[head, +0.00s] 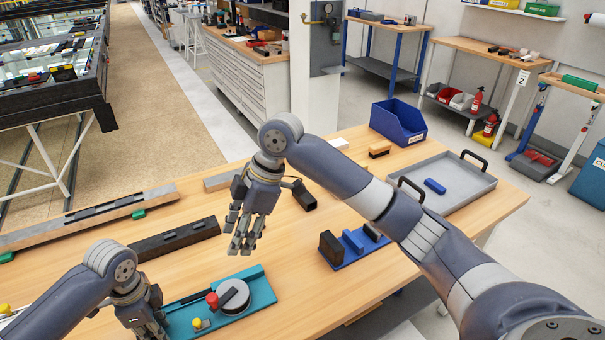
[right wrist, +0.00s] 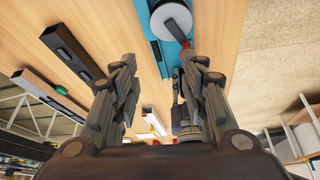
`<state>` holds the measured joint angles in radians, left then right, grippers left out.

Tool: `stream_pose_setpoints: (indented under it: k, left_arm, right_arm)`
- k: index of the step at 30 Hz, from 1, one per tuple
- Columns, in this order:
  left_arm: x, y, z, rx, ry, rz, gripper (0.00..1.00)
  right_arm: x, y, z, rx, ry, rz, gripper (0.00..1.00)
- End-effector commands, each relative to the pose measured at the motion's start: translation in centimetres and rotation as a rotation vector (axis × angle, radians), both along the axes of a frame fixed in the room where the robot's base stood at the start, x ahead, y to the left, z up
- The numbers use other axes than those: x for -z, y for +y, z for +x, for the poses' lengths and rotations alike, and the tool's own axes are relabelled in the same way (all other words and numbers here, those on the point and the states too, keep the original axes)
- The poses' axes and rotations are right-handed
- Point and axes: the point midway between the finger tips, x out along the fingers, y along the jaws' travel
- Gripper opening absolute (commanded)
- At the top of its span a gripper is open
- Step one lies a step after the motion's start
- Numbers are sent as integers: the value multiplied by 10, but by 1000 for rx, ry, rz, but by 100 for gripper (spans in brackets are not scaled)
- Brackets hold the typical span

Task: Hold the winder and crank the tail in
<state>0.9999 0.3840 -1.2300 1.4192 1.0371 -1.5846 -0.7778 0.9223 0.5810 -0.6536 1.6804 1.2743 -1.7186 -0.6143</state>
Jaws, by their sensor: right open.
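The winder has a teal base (head: 262,284) near the table's front, with a round grey drum (head: 236,298) and a red crank knob (head: 212,300) on it. In the right wrist view the drum (right wrist: 172,20) and red knob (right wrist: 186,43) lie just beyond the fingertips. My right gripper (head: 240,246) hangs open and empty above and behind the drum, fingers down; it also shows in the right wrist view (right wrist: 158,62). My left gripper (head: 150,326) is at the base's left end; its fingertips are hard to make out. I cannot clearly pick out the tail.
A yellow knob (head: 197,323) sits at the base's front. A black bar (head: 176,240) and a long rail (head: 90,218) lie to the left. A blue rack (head: 352,245), a grey tray (head: 450,185) and a blue bin (head: 398,122) stand to the right. Bare tabletop lies right of the winder.

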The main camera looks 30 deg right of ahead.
Motion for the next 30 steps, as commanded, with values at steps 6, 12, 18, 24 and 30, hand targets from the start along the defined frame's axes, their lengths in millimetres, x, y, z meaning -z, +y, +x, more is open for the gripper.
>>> stream_pose_setpoints:
  k: [6,12,18,24,30]
  left_arm:
    - [0,1,0,-2,0,2,0]
    - [0,1,0,-3,0,2,0]
    - [0,1,0,-3,0,2,0]
    - [0,1,0,-3,0,2,0]
    - [0,1,1,-3,-1,2,0]
  right_arm:
    - [1,-32,32,86,-25,16,40]
    - [2,-64,58,158,-50,28,40]
    - [3,-97,80,227,-74,36,40]
    - [5,-132,99,297,-100,41,40]
    - [7,-169,114,362,-124,42,40]
